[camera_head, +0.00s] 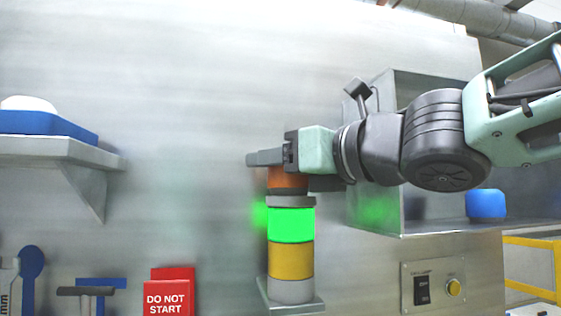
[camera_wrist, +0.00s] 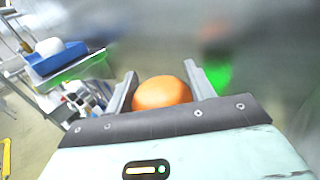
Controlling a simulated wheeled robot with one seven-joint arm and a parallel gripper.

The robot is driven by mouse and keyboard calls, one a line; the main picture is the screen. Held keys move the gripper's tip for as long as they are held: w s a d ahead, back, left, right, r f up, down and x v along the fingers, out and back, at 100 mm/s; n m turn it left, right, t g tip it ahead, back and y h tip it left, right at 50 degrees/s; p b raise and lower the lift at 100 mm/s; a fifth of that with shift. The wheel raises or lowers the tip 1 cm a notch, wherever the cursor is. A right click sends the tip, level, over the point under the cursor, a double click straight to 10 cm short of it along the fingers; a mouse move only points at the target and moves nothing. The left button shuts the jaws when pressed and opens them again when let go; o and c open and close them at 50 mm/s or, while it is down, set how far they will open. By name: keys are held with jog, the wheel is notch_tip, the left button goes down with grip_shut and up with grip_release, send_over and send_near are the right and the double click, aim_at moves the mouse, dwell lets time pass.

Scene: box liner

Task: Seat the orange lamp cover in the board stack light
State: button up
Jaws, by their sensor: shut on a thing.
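The orange lamp cover (camera_head: 288,180) is between the fingers of my gripper (camera_head: 268,159), directly above the stack light. My gripper is shut on it; in the wrist view the rounded orange cover (camera_wrist: 163,93) sits between the two grey fingers (camera_wrist: 160,82). The stack light (camera_head: 291,262) stands upright on a small bracket, with a grey collar on top, a lit green section, a yellow section and a grey base. The cover's lower edge is at or just above the collar; I cannot tell whether they touch. The fingers hide the cover's upper part.
A metal wall lies behind. An open metal box (camera_head: 392,205) with a blue object (camera_head: 486,204) is at right, above a switch panel (camera_head: 434,287). A shelf (camera_head: 60,152) with a blue tray (camera_head: 45,123) is at left. A red sign (camera_head: 170,292) and tools are below.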

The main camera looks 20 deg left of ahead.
jog(key=shift+f+b, duration=0.5)
jog(key=shift+b, duration=0.05)
jog(key=o, duration=1.1)
jog(key=shift+c, duration=0.2)
